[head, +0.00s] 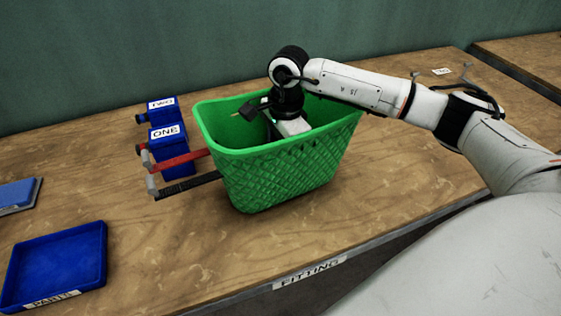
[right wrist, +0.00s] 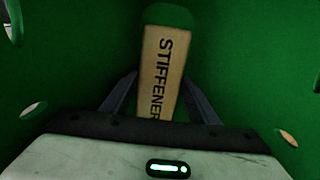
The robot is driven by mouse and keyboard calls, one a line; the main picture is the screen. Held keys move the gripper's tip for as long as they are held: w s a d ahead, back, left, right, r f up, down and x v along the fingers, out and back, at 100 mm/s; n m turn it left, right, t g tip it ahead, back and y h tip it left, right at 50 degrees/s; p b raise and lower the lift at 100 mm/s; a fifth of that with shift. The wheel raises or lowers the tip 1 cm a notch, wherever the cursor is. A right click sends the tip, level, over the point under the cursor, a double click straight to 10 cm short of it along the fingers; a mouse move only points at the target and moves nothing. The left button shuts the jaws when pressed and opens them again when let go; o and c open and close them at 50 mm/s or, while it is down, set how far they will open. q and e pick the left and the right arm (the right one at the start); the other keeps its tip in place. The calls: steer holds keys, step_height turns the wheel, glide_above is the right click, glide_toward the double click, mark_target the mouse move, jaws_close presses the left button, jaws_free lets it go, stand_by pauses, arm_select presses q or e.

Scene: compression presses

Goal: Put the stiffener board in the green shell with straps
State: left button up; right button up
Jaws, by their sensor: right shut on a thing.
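The green shell (head: 285,165) stands upright on the bench, with a lattice pattern on its outside and its top open. A red strap (head: 180,161) and a black strap (head: 190,185) with grey ends stick out from its left side. My right arm reaches down through the opening. In the right wrist view, my right gripper (right wrist: 160,78) is shut on the tan stiffener board (right wrist: 162,60), which is lettered STIFFENER. Green shell walls surround both. The head view hides the board and the fingertips inside the shell. My left gripper is not in view.
Blue boxes labelled ONE (head: 172,153) and TWO (head: 159,108) stand left of the shell. An empty blue tray (head: 97,265) lies at the front left, near another blue item (head: 17,194). The wooden bench is clear in front of the shell; its front edge is labelled FITTING.

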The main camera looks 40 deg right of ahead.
steer(key=shift+f+b, duration=0.6)
steer(key=o, duration=1.3)
steer(key=shift+r, duration=0.15)
steer(key=shift+r+p, duration=0.35)
steer(key=shift+p, duration=0.1)
steer(key=shift+r+p, duration=0.5)
steer(key=shift+r, duration=0.05)
step_height(320, 180, up, 11)
steer(key=b, duration=0.2)
steer(key=shift+s+d+r, duration=0.15)
steer(key=shift+d, duration=0.2)
